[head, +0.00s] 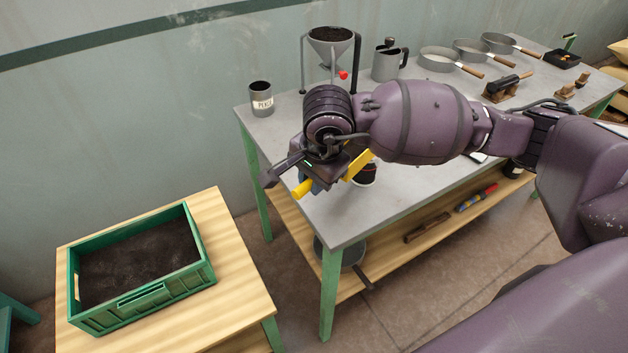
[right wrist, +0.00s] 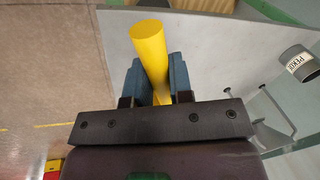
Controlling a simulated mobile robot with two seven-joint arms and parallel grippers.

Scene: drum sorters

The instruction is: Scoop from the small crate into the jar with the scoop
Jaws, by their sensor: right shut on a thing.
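My right gripper (head: 318,180) is over the near left part of the grey table and is shut on the yellow handle of the scoop (head: 303,189). In the right wrist view, the yellow handle (right wrist: 149,45) stands between the blue fingers (right wrist: 153,75). My gripper and wrist hide most of the scoop. A green crate (head: 146,299) of dark soil stands on the wooden table at left, apart from my gripper. A dark jar-like container (head: 367,178) shows partly behind the gripper. A grey tin with a white label (head: 261,98) stands at the table's back left corner. My left gripper is not in view.
A funnel on a stand (head: 331,42) and a grey can (head: 389,63) stand at the back of the grey table (head: 300,222). Several sieves (head: 440,60) lie farther right. A floor gap separates the two tables. A lower shelf (head: 385,258) holds tools.

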